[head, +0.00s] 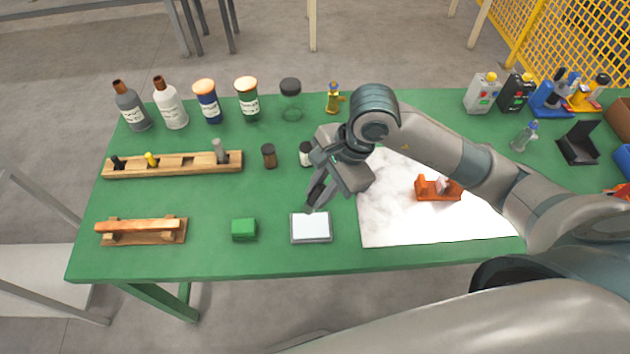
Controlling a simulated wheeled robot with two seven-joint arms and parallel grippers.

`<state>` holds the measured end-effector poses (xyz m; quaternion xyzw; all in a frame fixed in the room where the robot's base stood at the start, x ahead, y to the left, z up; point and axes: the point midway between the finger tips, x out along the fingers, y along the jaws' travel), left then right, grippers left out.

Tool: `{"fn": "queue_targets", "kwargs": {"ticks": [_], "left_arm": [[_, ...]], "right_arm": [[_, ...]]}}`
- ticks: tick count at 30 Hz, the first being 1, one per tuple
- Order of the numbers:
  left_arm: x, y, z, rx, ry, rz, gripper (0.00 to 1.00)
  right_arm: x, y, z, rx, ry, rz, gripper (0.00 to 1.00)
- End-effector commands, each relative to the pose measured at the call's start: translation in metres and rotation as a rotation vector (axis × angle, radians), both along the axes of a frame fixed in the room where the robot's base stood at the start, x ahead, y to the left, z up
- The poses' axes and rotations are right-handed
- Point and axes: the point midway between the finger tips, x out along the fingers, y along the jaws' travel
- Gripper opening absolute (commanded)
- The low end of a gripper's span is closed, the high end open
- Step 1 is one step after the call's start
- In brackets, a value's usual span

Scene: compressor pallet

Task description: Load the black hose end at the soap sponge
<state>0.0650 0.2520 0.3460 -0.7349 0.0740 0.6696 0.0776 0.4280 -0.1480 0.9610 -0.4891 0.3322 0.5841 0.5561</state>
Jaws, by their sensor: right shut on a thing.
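My right gripper (317,197) points down just above the back edge of a white pad in a shallow grey tray (311,240), which I take for the soap sponge. The gripper is shut on a small dark thing, mostly hidden between the fingers. I cannot tell for certain whether it is the black hose end, or whether it touches the pad. A black piece (117,163) stands in the left end of the wooden rack (190,170), beside a yellow piece (151,160). A grey piece (219,151) stands at its right end. My left gripper is not in view.
A green block (244,229) lies left of the tray, and a wooden stand (142,231) farther left. A white sheet (400,225) with an orange fixture (437,189) lies right. Small jars (269,157) stand behind the tray; bottles (168,104) line the back.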

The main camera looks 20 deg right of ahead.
Motion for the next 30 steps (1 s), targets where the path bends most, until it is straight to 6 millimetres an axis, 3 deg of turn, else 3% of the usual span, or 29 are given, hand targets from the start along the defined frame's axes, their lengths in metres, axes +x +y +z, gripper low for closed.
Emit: {"fn": "queue_targets", "kwargs": {"ticks": [17, 30], "left_arm": [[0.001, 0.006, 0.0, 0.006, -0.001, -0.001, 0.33], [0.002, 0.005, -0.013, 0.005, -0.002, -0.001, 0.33]], "right_arm": [[-0.003, 0.0, -0.001, 0.007, -0.002, 0.004, 0.0], [-0.003, 0.0, -0.03, 0.008, 0.0, 0.004, 0.0]]}}
